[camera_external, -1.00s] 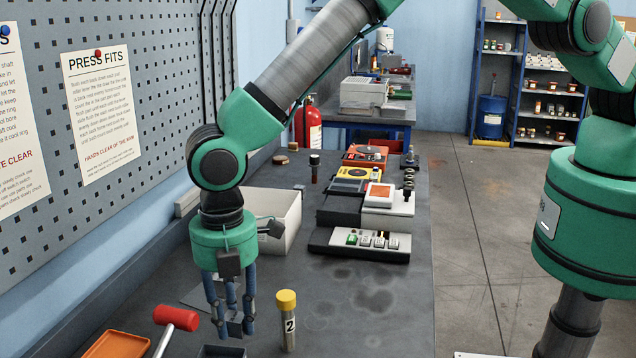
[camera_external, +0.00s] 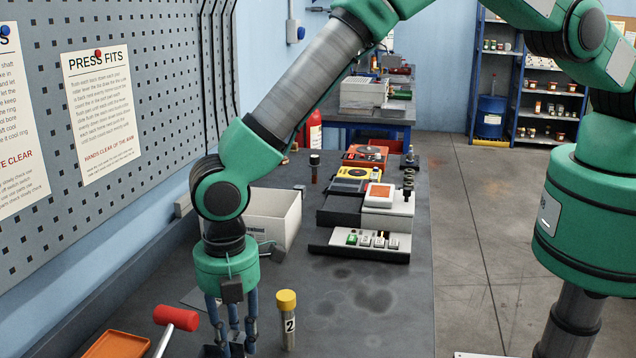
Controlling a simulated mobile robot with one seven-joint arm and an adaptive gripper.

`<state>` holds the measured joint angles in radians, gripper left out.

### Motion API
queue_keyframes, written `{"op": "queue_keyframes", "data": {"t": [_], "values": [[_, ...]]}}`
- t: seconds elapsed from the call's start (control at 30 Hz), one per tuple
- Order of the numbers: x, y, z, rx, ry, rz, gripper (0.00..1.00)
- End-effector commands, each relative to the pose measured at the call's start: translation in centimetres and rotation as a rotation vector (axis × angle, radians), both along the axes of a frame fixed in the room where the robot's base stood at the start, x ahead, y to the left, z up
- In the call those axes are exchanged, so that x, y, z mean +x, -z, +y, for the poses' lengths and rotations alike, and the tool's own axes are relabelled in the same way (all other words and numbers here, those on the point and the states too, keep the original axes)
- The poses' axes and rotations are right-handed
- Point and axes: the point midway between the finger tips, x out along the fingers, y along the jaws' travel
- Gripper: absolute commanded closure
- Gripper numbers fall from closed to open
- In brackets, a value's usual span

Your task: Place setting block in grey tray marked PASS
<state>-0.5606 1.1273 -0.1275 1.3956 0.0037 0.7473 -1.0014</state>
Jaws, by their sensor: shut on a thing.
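My gripper (camera_external: 231,346) points straight down near the bottom edge of the view, its blue fingers shut on the setting block (camera_external: 237,349). The block is a small dark piece, mostly hidden by the fingers and cut off by the picture's edge. A dark grey tray (camera_external: 211,351) shows only in part under and beside the fingers. Its marking is out of view, so I cannot read PASS on it. The block is low at the tray; I cannot tell whether it touches the tray floor.
A yellow-capped tube marked 2 (camera_external: 287,322) stands close to the right of my gripper. A red-headed mallet (camera_external: 176,319) and an orange tray (camera_external: 117,345) lie to the left. A white bin (camera_external: 278,222) stands behind. The bench (camera_external: 370,310) is clear to the right.

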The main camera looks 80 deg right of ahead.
Motion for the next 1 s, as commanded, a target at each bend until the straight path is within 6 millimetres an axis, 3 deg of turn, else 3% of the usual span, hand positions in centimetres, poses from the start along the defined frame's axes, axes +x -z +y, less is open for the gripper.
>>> {"op": "queue_keyframes", "data": {"t": [0.87,0.9,1.0], "values": [[0.1,1.1,0.0,0.001,0.0,-0.001,1.0],[0.0,1.1,0.0,0.0,0.0,0.0,0.71],[0.0,1.1,0.0,0.0,0.0,0.0,0.54]]}}
